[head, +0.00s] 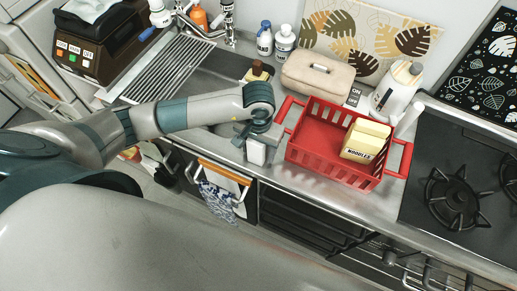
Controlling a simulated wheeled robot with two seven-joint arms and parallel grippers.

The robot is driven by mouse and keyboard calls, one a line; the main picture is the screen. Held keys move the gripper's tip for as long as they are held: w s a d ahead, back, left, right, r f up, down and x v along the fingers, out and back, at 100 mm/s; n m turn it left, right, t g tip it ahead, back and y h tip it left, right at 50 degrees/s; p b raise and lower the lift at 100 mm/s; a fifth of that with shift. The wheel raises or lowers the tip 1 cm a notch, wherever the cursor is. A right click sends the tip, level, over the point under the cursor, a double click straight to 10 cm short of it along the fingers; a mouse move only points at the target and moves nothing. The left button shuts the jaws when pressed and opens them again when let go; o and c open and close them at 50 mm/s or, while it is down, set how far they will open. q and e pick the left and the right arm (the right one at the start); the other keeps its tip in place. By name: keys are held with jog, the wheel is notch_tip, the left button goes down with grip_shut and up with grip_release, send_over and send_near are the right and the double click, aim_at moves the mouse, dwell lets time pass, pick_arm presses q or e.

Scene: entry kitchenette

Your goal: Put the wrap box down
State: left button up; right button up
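My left gripper (254,137) is over the front strip of the counter, just left of a red basket (322,142). Its dark fingers are closed about a small white box end, which I take to be the wrap box (256,153). The box shows just below the fingers, at the counter's front edge. The rest of it is hidden by the gripper and wrist. I cannot tell whether it touches the counter. My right gripper is out of view.
The red basket holds a yellow noodles pack (365,141). Behind it are a beige lidded case (317,77) and a white bottle (397,88). The sink (212,91) lies left, the gas hob (455,195) right. A towel (217,200) hangs below the counter edge.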

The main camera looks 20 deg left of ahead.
aim_at(259, 147)
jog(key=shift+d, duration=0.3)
pick_arm(q)
jog(key=shift+r, duration=0.25)
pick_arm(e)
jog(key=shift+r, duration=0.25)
pick_arm(q)
jog(key=shift+w+r, duration=0.1)
jog(key=shift+r, duration=0.2)
notch_tip(259, 147, up, 10)
jog(key=b, duration=0.5)
jog(key=shift+r, duration=0.6)
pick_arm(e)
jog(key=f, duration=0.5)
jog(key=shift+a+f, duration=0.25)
pick_arm(q)
jog(key=shift+o, duration=0.4)
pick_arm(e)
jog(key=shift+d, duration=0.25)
